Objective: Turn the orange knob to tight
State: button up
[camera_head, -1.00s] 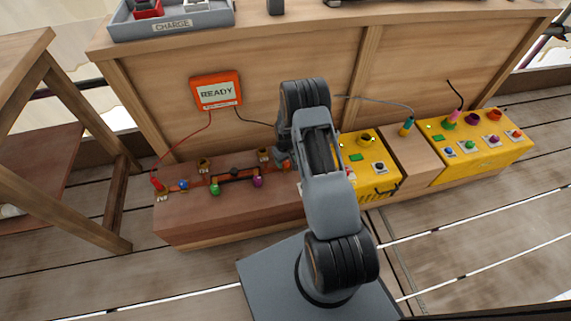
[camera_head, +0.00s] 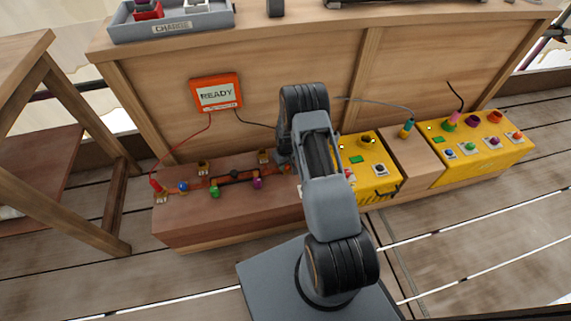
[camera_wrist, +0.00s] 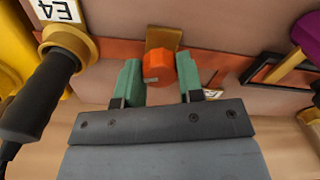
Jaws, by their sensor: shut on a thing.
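The orange knob (camera_wrist: 160,66) shows in the wrist view as a faceted orange piece in front of a brass plate (camera_wrist: 163,38). The green fingers of my gripper (camera_wrist: 159,78) stand on its left and right sides and are shut on it. A small pale mark shows on the knob's lower left. A small white label beside the right finger is only partly visible, and I cannot read the knob's setting.
A black handle in a brass collar (camera_wrist: 68,45) is left of my gripper in the wrist view; a purple knob (camera_wrist: 308,35) is at the right. In the head view, yellow boxes (camera_head: 372,185) stand right of my arm, and an orange READY display (camera_head: 216,93) hangs on the panel.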

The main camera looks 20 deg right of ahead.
jog(key=shift+c, duration=0.3)
jog(key=m, duration=0.5)
jog(key=m+b, duration=0.1)
jog(key=m, duration=0.4)
jog(key=shift+m, duration=0.3)
jog(key=m, duration=1)
jog(key=shift+m, duration=0.4)
jog(key=o, duration=0.9)
jog(key=shift+r, duration=0.1)
